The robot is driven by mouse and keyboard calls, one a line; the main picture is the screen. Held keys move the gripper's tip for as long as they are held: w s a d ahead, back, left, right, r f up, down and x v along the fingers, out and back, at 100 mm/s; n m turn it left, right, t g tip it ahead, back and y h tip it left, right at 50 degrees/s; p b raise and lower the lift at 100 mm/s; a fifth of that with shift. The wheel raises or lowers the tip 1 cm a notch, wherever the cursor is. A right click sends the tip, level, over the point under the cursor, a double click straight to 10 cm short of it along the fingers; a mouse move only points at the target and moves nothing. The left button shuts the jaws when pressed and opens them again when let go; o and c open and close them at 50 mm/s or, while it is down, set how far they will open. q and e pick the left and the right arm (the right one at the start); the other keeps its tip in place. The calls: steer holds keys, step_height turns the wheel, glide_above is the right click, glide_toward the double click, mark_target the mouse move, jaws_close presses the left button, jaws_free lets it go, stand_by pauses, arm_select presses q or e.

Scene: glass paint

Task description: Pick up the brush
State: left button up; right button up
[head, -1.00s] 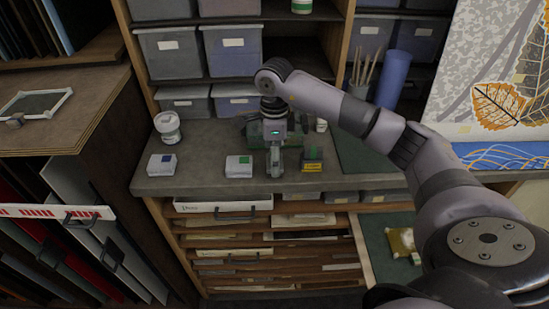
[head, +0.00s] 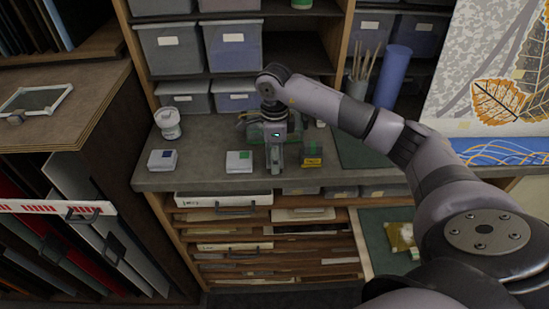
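My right arm comes in from the right, and my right gripper (head: 276,168) points down over the front part of the grey counter (head: 205,180). Its fingers are seen nearly edge-on, so I cannot tell whether they are open or shut or hold anything. A dark, greenish thing (head: 252,128) lies behind the gripper and is partly hidden by it; I cannot make out its parts. Several thin sticks, perhaps brushes, stand in a grey cup (head: 358,88) at the back right. No brush can be made out for certain. My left gripper is not in view.
A white jar (head: 168,125), a blue-marked box (head: 162,160) and a green-marked box (head: 239,162) stand left of the gripper. A yellow-labelled block (head: 312,155) is close on its right. A blue roll (head: 392,77) stands at the back right. Shelves with bins rise behind.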

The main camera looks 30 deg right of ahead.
steer(key=c, duration=0.3)
steer(key=shift+r, duration=0.15)
steer(key=shift+r, duration=0.6)
step_height(320, 180, up, 9)
steer(key=b, duration=0.2)
steer(key=shift+w+b, duration=0.1)
steer(key=shift+b, duration=0.2)
step_height(320, 180, up, 10)
steer(key=p, duration=0.1)
steer(key=shift+f, duration=0.2)
